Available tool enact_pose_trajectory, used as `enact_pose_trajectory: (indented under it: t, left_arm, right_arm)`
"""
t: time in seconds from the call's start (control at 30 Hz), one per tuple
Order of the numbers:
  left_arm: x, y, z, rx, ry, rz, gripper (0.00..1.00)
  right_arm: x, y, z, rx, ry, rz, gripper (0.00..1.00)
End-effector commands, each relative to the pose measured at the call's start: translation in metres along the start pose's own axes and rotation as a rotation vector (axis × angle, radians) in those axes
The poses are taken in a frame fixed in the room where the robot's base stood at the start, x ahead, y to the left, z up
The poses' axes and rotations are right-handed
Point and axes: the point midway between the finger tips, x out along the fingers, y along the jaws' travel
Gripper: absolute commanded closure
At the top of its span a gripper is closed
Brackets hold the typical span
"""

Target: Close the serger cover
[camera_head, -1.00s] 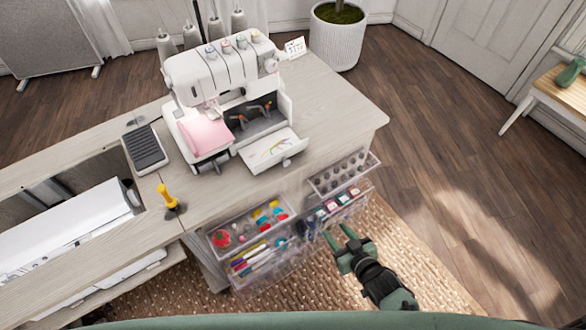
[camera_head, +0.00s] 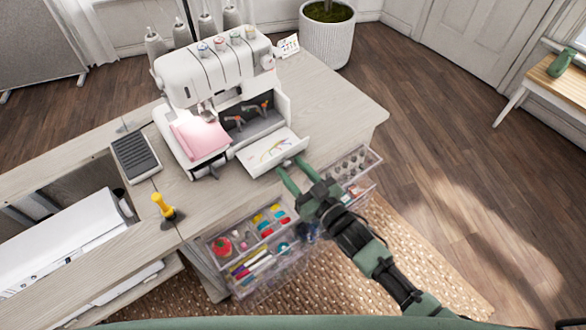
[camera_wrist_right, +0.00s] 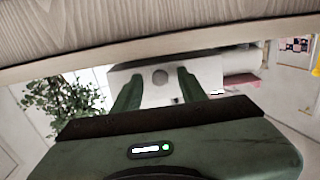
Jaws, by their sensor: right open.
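The white serger (camera_head: 215,85) stands on the wooden cabinet top. My left gripper is out of view.
A pink cloth (camera_head: 200,138) lies at the serger's left. A foot pedal (camera_head: 136,157) and a yellow-handled tool (camera_head: 163,205) stand further left. The tabletop (camera_head: 335,100) right of the serger is clear.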

Motion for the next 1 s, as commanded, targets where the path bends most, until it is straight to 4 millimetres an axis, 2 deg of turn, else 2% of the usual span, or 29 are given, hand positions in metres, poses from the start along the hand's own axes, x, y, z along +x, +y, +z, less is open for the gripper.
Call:
enact_pose_trajectory:
  t: [0.23,0.27,0.4,1.0]
  left_arm:
    - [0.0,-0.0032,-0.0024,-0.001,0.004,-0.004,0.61]
    - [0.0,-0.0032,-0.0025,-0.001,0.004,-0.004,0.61]
    - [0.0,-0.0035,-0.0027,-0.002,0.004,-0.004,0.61]
    - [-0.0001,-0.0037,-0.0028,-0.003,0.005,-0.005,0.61]
  right_arm:
    - [0.0019,-0.0002,-0.0001,0.0,0.0,0.0,0.58]
    - [0.0018,-0.0002,-0.0001,0.0,0.0,0.0,0.61]
    - [0.0017,-0.0002,0.0,0.0,0.0,0.0,1.0]
    - [0.0013,-0.0001,0.0003,0.001,0.0,0.0,1.0]
